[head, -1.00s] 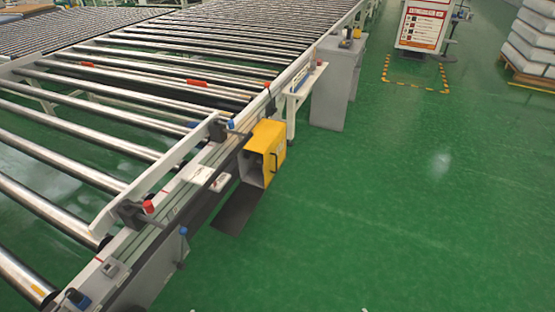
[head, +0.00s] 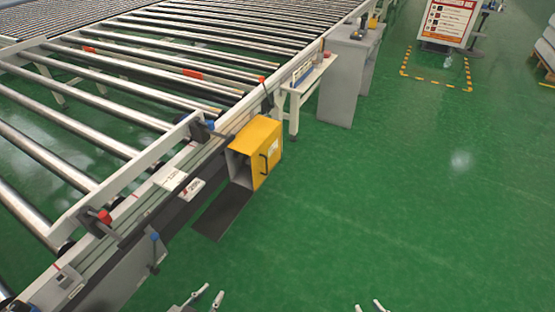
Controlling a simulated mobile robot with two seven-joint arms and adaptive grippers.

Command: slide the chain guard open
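A yellow box-shaped cover with a black handle (head: 267,152), which looks like the chain guard, is mounted on the outer side of the conveyor's side rail (head: 136,212). Its left end is open and shows a grey hollow inside. A dark flat plate (head: 222,211) lies below and to the left of it. My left gripper (head: 209,294) is at the bottom edge, well short of the guard, with its fingertips apart and nothing between them. My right gripper (head: 368,306) is at the bottom edge further right, its fingertips apart and empty. Most of both arms is out of view.
The roller conveyor (head: 110,90) fills the left and far side. A grey cabinet (head: 345,85) stands against it beyond the guard. A sign board (head: 450,22) stands in a yellow-black floor marking. The green floor (head: 400,200) on the right is clear.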

